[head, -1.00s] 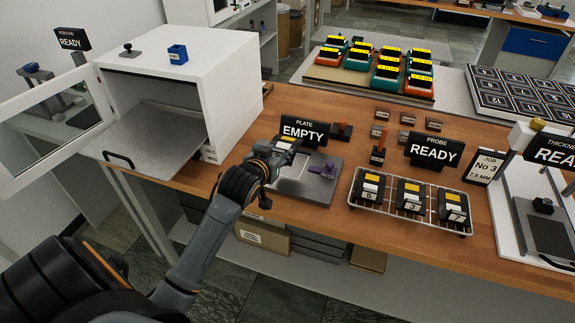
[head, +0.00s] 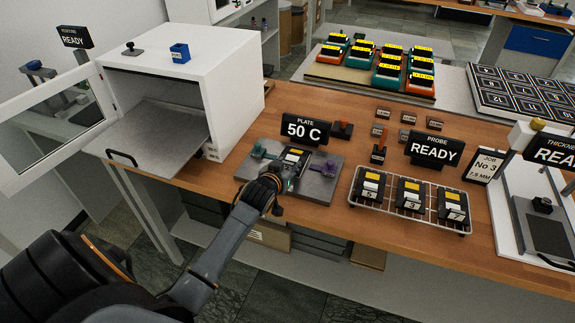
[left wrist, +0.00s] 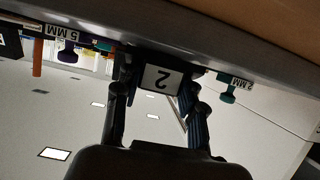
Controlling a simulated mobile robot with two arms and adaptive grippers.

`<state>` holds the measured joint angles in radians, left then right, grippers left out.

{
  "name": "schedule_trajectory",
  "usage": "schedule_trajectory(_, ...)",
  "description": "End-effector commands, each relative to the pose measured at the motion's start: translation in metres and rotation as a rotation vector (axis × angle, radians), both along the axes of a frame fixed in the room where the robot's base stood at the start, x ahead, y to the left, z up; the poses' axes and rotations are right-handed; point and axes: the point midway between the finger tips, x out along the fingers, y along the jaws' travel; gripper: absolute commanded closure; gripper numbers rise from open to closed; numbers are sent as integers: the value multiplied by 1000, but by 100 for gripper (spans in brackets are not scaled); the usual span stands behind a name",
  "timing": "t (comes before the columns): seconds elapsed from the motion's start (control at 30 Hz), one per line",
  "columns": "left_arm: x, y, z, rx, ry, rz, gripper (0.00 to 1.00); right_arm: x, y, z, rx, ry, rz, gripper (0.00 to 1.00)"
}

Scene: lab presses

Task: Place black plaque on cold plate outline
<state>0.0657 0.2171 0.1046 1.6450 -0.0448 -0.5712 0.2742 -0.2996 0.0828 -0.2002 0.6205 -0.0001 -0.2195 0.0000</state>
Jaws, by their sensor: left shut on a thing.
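The black plaque (head: 291,160), with a yellow-and-white label on top, lies on the grey metal cold plate (head: 318,189). In the left wrist view the black plaque (left wrist: 172,62) shows a white tag with a "2", upside down, between the fingers. My left gripper (head: 286,178) is shut on the plaque's near end, low at the plate; it also shows in the left wrist view (left wrist: 160,92). The plate outline is hidden under the plaque and gripper, so exact alignment cannot be told. The plate sign (head: 306,129) reads 50 C. My right gripper is not in view.
A teal-handled piece (head: 259,151) and a purple-handled piece (head: 325,168) stand on the plate beside the plaque. A wire rack (head: 352,200) with similar plaques is at right. The open white chamber (head: 205,75) stands at left.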

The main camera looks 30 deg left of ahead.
Motion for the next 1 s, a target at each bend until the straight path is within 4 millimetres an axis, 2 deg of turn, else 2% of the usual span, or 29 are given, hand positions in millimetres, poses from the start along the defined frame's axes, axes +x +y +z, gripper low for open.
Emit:
schedule_trajectory(0.1,0,0,-4,0,0,0,94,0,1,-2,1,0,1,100)
schedule_trajectory(0.13,0,0,-3,0,0,0,54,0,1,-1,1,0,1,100)
schedule_trajectory(0.2,0,0,-3,0,1,0,40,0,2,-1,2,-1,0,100)
schedule_trajectory(0.23,0,0,-3,0,1,0,37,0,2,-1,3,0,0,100)
schedule_trajectory(0.57,0,0,0,0,0,0,37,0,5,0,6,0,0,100)
schedule_trajectory(0.67,-6,-1,2,0,0,0,37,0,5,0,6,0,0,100)
schedule_trajectory(0.77,-17,-4,6,0,1,0,37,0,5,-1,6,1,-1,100)
schedule_trajectory(1.0,-57,-14,24,0,0,0,37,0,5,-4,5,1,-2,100)
